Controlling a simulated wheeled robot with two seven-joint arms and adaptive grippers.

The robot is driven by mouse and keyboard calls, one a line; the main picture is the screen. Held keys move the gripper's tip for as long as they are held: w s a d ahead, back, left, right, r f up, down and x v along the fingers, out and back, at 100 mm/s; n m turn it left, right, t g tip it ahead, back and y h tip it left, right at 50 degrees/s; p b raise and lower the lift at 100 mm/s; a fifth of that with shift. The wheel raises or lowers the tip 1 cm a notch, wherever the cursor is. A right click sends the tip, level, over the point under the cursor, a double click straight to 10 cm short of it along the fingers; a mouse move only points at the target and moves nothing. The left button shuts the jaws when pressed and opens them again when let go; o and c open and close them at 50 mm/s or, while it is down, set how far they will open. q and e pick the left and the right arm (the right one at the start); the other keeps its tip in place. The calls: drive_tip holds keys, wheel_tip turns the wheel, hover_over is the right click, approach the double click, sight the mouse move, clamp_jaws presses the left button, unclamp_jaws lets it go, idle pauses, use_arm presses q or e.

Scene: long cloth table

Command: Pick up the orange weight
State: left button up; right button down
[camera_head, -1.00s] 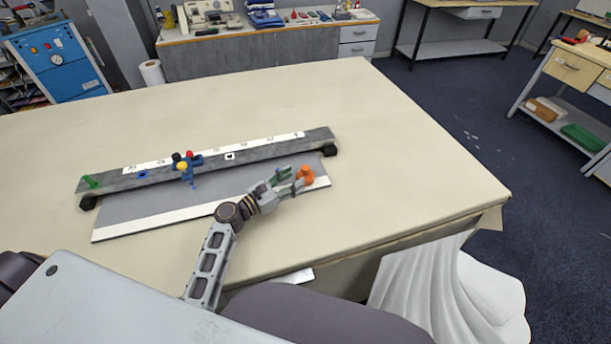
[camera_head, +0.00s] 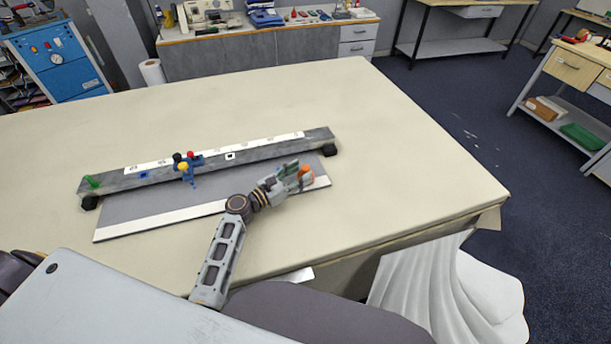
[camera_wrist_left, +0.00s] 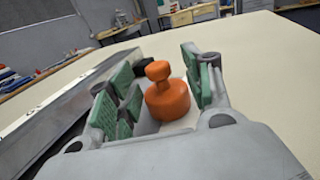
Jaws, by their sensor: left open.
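The orange weight (camera_wrist_left: 168,98) has a wide round body, a narrow neck and a small knob on top. In the left wrist view it stands upright between the green-padded fingers of my left gripper (camera_wrist_left: 160,88), which is open around it. A gap shows on the right side of the weight; contact on the left is hard to judge. In the head view the orange weight (camera_head: 306,171) is partly hidden by my left gripper (camera_head: 299,176), near the right end of the grey mat (camera_head: 150,206). My right gripper is not in view.
A long grey beam (camera_head: 250,153) with a number strip lies behind the mat on black feet. Blue, red, yellow and black pieces (camera_head: 186,166) sit on it, with a green piece (camera_head: 93,182) at its left end. The table (camera_head: 420,180) is clear to the right.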

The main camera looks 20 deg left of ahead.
sight(306, 167)
use_arm(q)
drive_tip(key=shift+x, duration=1.55)
drive_tip(key=shift+a, duration=0.1)
clamp_jaws()
drive_tip(key=shift+w+r, duration=0.1)
drive_tip(key=shift+r, duration=0.05)
